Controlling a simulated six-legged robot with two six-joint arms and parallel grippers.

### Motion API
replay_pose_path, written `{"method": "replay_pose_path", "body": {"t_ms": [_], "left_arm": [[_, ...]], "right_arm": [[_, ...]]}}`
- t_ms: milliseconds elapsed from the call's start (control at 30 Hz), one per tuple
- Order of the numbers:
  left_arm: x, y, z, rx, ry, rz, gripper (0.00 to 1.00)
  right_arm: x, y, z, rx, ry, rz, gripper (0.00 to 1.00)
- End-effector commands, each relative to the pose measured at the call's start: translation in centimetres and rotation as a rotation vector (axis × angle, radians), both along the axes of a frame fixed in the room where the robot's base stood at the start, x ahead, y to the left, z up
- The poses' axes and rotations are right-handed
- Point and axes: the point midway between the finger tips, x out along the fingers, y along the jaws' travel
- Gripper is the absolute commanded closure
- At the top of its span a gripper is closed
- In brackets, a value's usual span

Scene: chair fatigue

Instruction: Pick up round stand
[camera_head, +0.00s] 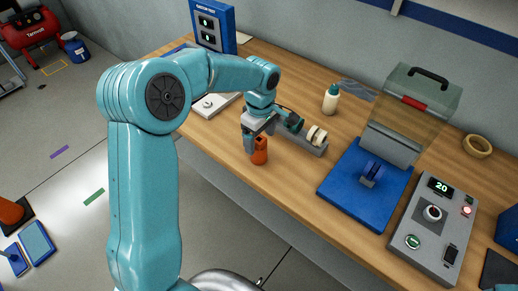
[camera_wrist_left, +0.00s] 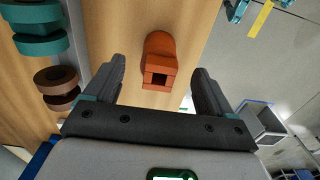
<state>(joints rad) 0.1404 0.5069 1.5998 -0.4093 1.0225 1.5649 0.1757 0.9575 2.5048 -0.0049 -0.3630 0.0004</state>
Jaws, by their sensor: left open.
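An orange round stand (camera_head: 260,153) is on the wooden bench near its front edge, with a squared, hollow end facing the camera in the left wrist view (camera_wrist_left: 158,62). My left gripper (camera_head: 259,137) is directly over it with the jaws open. In the left wrist view the two dark fingers (camera_wrist_left: 161,72) are on either side of the stand, with a gap on each side. In the head view the fingers hide part of the stand. My right gripper is not in view.
A grey rack (camera_head: 311,146) with several round rollers is close beside the stand. A white bottle (camera_head: 331,99), a blue test machine base (camera_head: 347,205) and a grey control box (camera_head: 412,240) stand farther right. The bench's front edge is near the stand.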

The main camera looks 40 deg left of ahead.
Motion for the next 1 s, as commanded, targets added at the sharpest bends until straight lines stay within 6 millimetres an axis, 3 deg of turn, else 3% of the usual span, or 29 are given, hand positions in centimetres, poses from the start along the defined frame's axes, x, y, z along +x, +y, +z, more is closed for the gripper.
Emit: {"method": "replay_pose_path", "body": {"t_ms": [333,600,667,867,1000], "left_arm": [[-0.1,0.3,-4.7,-0.001,0.004,0.000,0.16],[0.0,0.3,-5.2,0.000,0.000,0.000,0.16],[0.0,0.3,-5.2,0.000,0.000,0.000,0.33],[0.0,0.3,-5.2,0.000,0.000,0.000,0.98],[0.0,0.3,-5.1,0.000,-0.002,0.001,1.00]], "right_arm": [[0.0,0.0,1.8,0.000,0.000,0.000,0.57],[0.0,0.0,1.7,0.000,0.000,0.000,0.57],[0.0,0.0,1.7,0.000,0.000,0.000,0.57],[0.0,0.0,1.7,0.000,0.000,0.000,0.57],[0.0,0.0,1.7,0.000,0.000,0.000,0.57]]}}
